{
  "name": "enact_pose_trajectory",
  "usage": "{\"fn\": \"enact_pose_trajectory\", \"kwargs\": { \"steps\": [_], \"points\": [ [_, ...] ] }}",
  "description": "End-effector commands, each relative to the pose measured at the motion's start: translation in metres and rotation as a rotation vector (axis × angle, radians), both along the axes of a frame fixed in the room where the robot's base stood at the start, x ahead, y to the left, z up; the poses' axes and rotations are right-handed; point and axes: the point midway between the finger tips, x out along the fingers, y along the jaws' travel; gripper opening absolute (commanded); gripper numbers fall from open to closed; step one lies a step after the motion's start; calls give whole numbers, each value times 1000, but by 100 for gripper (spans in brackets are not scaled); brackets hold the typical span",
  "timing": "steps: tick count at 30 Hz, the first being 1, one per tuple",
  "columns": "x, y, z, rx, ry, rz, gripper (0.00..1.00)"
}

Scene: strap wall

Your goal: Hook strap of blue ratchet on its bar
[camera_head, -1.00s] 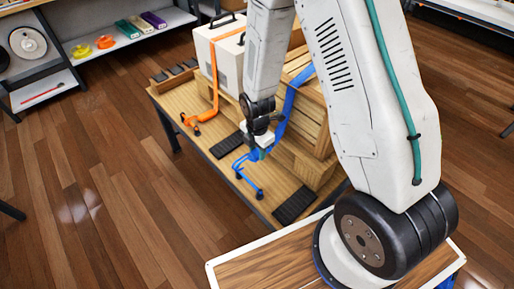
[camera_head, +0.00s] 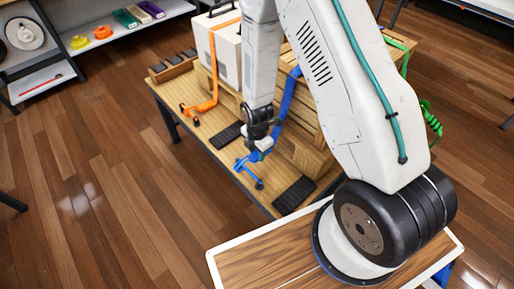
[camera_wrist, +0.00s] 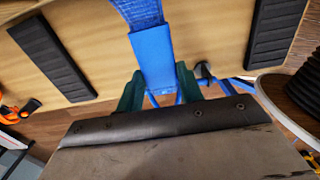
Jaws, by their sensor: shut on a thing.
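The blue strap (camera_head: 287,100) runs down past the wooden crate to my gripper (camera_head: 262,153). In the wrist view, the strap's flat blue end piece (camera_wrist: 152,58) sits between the green fingers of my gripper (camera_wrist: 158,88), which are shut on it. The blue bar (camera_head: 250,174), with dark end pieces, is at the table's front edge, just below my gripper. In the wrist view, blue rods show at the fingertips and to the right (camera_wrist: 228,88). My gripper hides part of them, and I cannot tell whether the strap end touches the bar.
Black ribbed pads (camera_head: 294,195) and (camera_head: 227,135) lie on the table on both sides of the bar. An orange strap (camera_head: 212,75) crosses the white case (camera_head: 228,55) at the left. A green strap (camera_head: 431,118) hangs at the right. The wooden crate (camera_head: 303,152) stands behind.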

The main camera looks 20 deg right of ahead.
Motion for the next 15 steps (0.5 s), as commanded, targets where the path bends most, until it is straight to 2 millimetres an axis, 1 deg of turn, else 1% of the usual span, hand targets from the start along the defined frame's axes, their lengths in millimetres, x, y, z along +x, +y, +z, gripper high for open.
{"fn": "enact_pose_trajectory", "kwargs": {
  "steps": [15],
  "points": [
    [0, 0, -36, 0, 0, 0, 0]
  ]
}}
